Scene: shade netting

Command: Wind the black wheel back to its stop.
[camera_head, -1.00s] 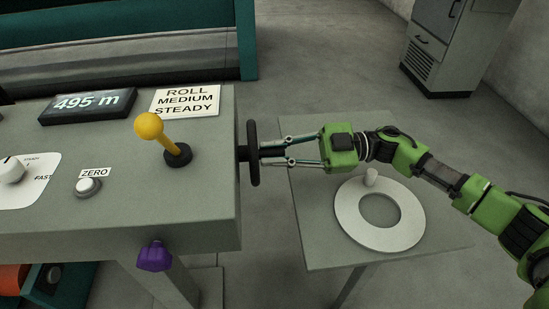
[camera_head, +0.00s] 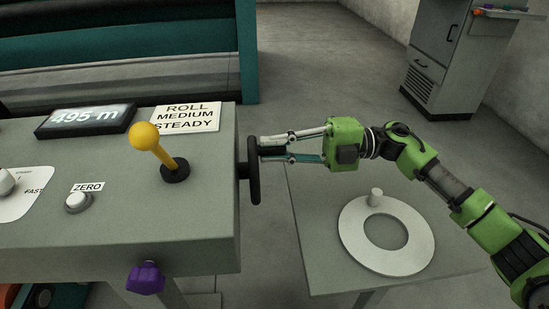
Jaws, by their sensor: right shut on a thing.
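The black wheel (camera_head: 253,185) is on the right side wall of the grey console, seen almost edge-on. My right gripper (camera_head: 265,150) reaches it from the right and is shut on it near the upper part of the wheel. A dark piece shows between the fingers at the wheel's outer face; its exact shape is hidden. The wheel's stop cannot be made out. My left gripper is not in view.
The console (camera_head: 100,220) carries a yellow lever (camera_head: 152,145), a display (camera_head: 85,118) reading 495 m, a ZERO button (camera_head: 79,202) and a purple knob (camera_head: 146,278). A side table (camera_head: 315,240) below my right arm holds a white ring (camera_head: 350,240) with a peg. A grey cabinet (camera_head: 435,60) stands behind.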

